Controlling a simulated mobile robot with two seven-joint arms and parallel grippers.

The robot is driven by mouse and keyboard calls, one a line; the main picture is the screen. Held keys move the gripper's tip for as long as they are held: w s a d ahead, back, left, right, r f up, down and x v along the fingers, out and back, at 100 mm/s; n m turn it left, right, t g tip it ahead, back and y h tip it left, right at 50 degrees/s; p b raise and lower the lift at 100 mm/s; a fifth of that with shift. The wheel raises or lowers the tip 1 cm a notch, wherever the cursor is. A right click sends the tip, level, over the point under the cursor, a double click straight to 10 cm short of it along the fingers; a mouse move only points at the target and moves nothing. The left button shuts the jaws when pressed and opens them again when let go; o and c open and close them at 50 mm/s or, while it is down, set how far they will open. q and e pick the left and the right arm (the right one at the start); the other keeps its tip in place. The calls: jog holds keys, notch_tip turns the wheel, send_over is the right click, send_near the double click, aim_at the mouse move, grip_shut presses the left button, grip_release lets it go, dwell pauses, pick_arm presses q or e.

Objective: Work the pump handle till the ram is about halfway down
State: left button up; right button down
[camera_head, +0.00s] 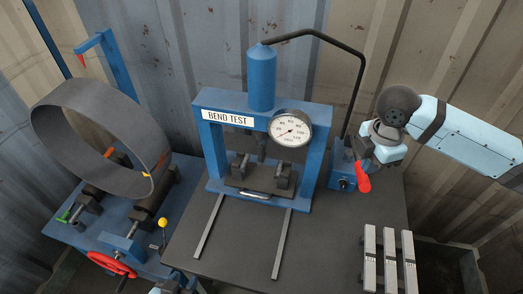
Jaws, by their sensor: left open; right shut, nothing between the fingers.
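The blue bend-test press (205,150) stands on the dark table, with a blue cylinder (261,80) on top. Its dark ram (262,148) shows below the crossbar, above the supports; its exact travel is hard to read. The blue pump (341,178) stands right of the press, and its handle has a red grip (363,179) pointing down. My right gripper (364,147) is shut and empty, just above the red grip and close to the handle; I cannot tell whether they touch. My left gripper is not visible; only a pale sliver shows at the bottom edge.
A round gauge (290,128) is on the press front. A black hose (335,45) arches from cylinder to pump. Several grey bars (389,258) lie at the front right. A blue rolling machine (100,240) with a dark ring (58,165) stands left. The table's front middle is clear between two rails.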

jog(key=shift+f, duration=0.1)
dwell(0.3)
jog(key=shift+f, duration=0.95)
notch_tip(320, 180, down, 8)
jog(key=s+b, duration=0.1)
jog(key=s, duration=0.1)
jog(key=shift+s+a+f, duration=0.15)
jog(key=shift+s+a, duration=0.05)
jog(key=shift+a, duration=0.1)
jog(key=shift+f+b, duration=0.15)
jog(key=shift+b, duration=0.15)
